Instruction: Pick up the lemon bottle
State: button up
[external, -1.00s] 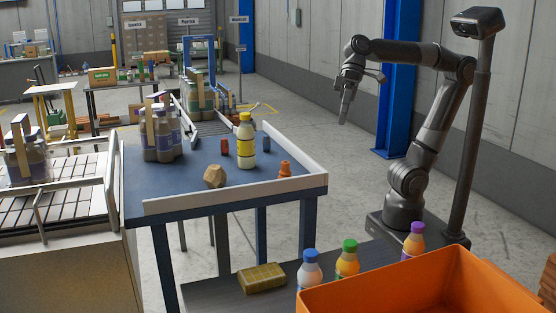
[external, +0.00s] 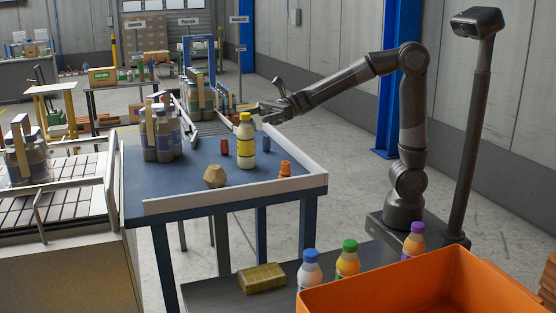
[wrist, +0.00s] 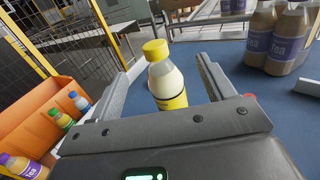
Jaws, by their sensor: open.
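The lemon bottle (external: 246,150) has a yellow cap and yellow label and stands upright on the blue-topped table. In the wrist view the lemon bottle (wrist: 165,82) appears between the two fingers of my gripper (wrist: 170,62). The fingers are spread, with visible gaps on both sides of the bottle. In the external view my gripper (external: 254,111) is at the bottle's upper part, coming from the right; the fingertips are partly hidden near the cap. The bottle is not held.
A dark red can (external: 224,147), a small blue item (external: 266,144), an orange piece (external: 285,168) and a tan polyhedron (external: 215,176) stand near the bottle. A pack of tea bottles (external: 160,140) is at left. A white rail (external: 235,194) edges the table. An orange crate (external: 430,287) is in front.

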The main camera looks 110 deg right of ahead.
send_near(239, 140)
jog(key=shift+x, duration=0.75)
jog(key=x, duration=0.7)
jog(key=shift+w+a+f, duration=0.1)
jog(key=shift+w+f, duration=0.05)
jog(key=shift+f, duration=0.05)
jog(key=shift+c, duration=0.3)
jog(key=c, duration=1.2)
jog(key=shift+r, duration=0.15)
